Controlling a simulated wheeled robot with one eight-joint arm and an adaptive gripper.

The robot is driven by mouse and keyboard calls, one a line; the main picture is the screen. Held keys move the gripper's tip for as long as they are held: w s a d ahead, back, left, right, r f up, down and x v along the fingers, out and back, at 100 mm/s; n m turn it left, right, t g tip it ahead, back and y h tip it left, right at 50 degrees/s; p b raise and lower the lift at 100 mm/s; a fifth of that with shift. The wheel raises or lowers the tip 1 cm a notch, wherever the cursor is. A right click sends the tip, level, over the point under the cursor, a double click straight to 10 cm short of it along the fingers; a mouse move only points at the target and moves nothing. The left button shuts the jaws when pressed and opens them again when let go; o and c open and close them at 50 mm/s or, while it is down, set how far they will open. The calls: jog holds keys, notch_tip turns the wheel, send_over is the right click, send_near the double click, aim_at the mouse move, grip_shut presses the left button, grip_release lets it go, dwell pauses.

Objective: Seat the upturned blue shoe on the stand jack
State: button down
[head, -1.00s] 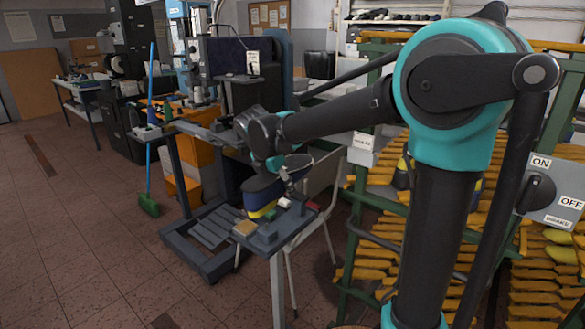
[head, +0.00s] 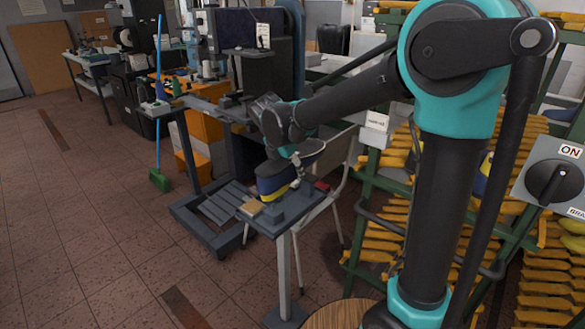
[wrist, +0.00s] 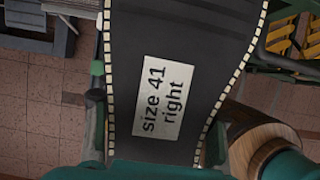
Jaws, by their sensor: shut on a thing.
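My gripper (head: 288,157) is shut on the shoe, with one finger at each side of the sole in the wrist view. The shoe is over the small grey-topped bench (head: 309,207). Whether the shoe touches anything below is unclear.
A white chair (head: 340,160) stands close behind. A green rack of yellow-orange lasts (head: 390,235) is at the right. Floor is open at left.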

aim_at(280, 161)
jog(key=shift+f, duration=2.85)
jog(key=shift+f, duration=0.25)
jog(key=shift+c, duration=2.2)
grip_release()
jog(key=v, duration=1.2)
